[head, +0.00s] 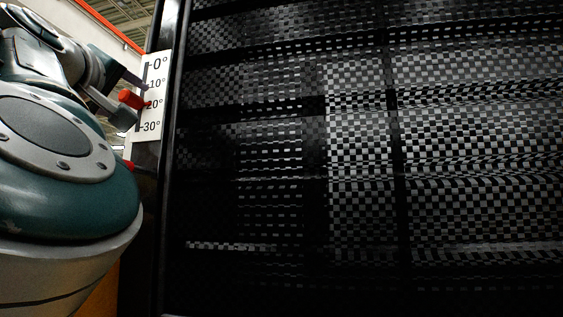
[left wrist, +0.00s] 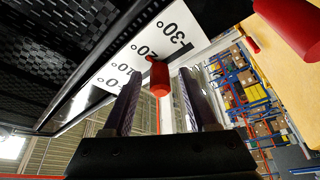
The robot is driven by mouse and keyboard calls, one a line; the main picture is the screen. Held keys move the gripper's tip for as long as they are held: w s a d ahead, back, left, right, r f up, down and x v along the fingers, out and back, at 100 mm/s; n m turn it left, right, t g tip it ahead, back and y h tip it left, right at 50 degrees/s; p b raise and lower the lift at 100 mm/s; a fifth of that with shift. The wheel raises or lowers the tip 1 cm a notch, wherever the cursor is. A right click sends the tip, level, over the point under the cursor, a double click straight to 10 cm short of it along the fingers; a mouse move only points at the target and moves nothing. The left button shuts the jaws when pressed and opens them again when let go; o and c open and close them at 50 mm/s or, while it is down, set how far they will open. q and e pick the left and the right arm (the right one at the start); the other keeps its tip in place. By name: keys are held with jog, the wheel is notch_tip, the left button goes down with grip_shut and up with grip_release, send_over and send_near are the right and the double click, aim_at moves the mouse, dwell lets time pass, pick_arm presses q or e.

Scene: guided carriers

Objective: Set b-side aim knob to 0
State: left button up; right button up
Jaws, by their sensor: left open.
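The aim knob (head: 131,99) is a small red cylinder on a white scale plate (head: 153,62) marked 0° to 30° at the panel's left edge. It stands by the 20° mark. The left wrist view also shows the knob (left wrist: 159,80) and the plate (left wrist: 190,22), with the knob's stem close to the 20° mark. My left gripper (left wrist: 160,72) is open, with one finger on each side of the knob and a gap on both sides. In the head view the left gripper (head: 137,100) is partly hidden by my arm. My right gripper is in neither view.
A large dark checkered panel (head: 360,150) fills most of the head view. A second, larger red cylinder (left wrist: 288,25) is close by at the upper right of the left wrist view. Shelves with boxes (left wrist: 240,85) stand far behind.

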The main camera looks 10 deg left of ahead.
pick_arm(q)
grip_shut()
dwell(0.3)
dwell(1.1)
